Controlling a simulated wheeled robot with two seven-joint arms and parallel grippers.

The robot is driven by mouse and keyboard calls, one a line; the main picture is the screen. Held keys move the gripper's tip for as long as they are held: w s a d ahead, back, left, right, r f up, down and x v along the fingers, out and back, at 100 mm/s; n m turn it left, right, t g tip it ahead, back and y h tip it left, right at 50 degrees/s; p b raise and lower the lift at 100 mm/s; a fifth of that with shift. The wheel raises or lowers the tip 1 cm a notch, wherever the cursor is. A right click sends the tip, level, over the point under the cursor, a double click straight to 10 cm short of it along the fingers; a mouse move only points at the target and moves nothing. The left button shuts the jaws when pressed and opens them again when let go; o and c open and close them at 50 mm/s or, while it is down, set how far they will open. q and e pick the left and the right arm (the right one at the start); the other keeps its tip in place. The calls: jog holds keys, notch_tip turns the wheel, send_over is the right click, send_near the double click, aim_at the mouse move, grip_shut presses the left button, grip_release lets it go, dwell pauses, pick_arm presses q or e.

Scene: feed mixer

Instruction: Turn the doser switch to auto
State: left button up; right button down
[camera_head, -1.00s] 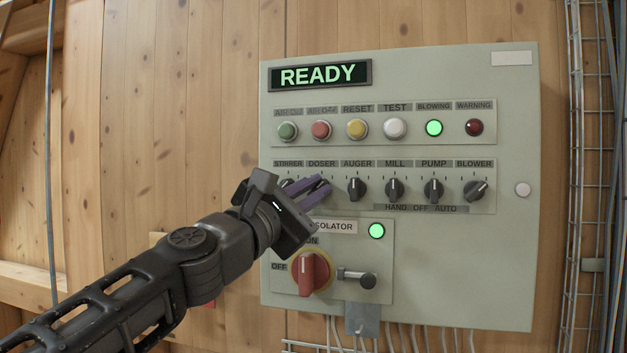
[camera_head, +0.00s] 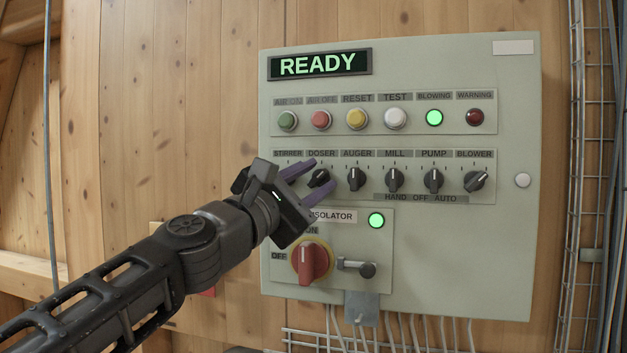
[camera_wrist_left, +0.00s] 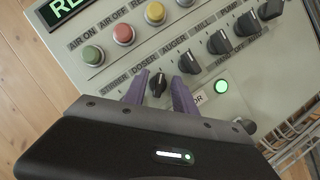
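The doser switch (camera_head: 319,178) is a black knob in the lower row of the grey panel. In the left wrist view the doser knob (camera_wrist_left: 158,85) sits between the two spread fingers (camera_wrist_left: 160,77). The stirrer knob is hidden behind my gripper. My right gripper is not in view.
Auger (camera_head: 357,178), mill (camera_head: 395,180) and pump (camera_head: 433,181) knobs point upright. The red isolator handle (camera_head: 310,261) is below my gripper. Push buttons are above, and the display (camera_head: 320,64) reads READY. Wire trays and cables run right and below.

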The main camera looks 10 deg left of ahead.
pick_arm(q)
jog(key=b+v, duration=0.2)
jog(key=v, duration=0.5)
jog(key=shift+s+b, duration=0.35)
jog(key=shift+s, duration=0.05)
jog(key=shift+a+f, duration=0.15)
